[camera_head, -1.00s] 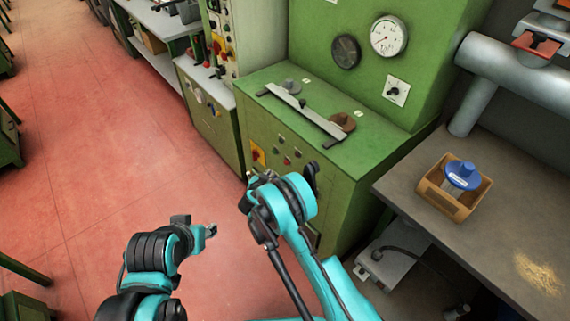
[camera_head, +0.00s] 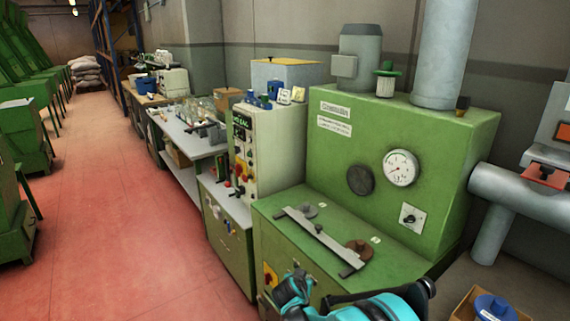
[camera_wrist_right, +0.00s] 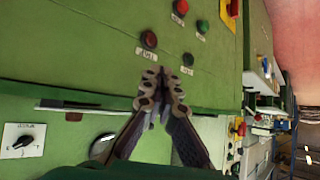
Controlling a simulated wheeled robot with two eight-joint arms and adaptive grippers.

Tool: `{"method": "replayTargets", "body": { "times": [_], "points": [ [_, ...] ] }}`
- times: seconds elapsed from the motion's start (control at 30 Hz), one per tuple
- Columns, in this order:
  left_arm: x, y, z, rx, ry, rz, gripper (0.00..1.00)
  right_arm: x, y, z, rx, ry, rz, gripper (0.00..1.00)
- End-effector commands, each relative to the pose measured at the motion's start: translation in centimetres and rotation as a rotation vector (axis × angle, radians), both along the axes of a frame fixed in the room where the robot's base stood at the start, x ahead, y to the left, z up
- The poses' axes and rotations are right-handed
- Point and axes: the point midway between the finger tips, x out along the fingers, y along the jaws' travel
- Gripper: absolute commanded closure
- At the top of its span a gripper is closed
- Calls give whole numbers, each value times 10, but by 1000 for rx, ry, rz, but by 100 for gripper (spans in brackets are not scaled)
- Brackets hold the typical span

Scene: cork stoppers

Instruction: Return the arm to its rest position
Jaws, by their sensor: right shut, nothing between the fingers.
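My right arm (camera_head: 375,308) shows at the bottom of the head view, in front of the green machine; its fingers cannot be made out there. In the right wrist view my right gripper (camera_wrist_right: 162,82) has its two fingertips together, shut with nothing between them. It points toward the green panel with labelled buttons, and the gap to the panel is hard to judge. My left arm and gripper are outside the head view.
The green machine (camera_head: 335,160) with a gauge (camera_head: 400,168) stands close ahead. A metal bar (camera_head: 318,240) and a brown knob (camera_head: 359,250) are on its lower top. A box with a blue-topped item (camera_head: 494,308) is at lower right. Red floor (camera_head: 120,220) is free at left.

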Motion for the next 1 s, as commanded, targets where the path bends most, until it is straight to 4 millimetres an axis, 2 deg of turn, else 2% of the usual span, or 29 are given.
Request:
{"method": "replayTargets", "body": {
  "times": [0.03, 0.2, 0.4, 0.5, 0.63, 0.8, 0.9, 1.0],
  "points": [
    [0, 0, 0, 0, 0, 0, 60, -13, -13, 20, -4, 22, 6, 100],
    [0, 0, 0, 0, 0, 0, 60, -62, -48, 72, -15, 99, 55, 100],
    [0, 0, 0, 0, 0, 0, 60, -135, -81, 114, -22, 175, 122, 100],
    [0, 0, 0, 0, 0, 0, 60, -175, -94, 127, -21, 205, 160, 100],
    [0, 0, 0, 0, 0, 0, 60, -228, -106, 135, -18, 238, 213, 100],
    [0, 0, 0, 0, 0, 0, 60, -293, -113, 132, -12, 266, 284, 100],
    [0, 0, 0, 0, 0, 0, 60, -321, -114, 126, -10, 275, 318, 100],
    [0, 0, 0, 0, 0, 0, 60, -338, -113, 120, -8, 279, 344, 100]
  ]
}}
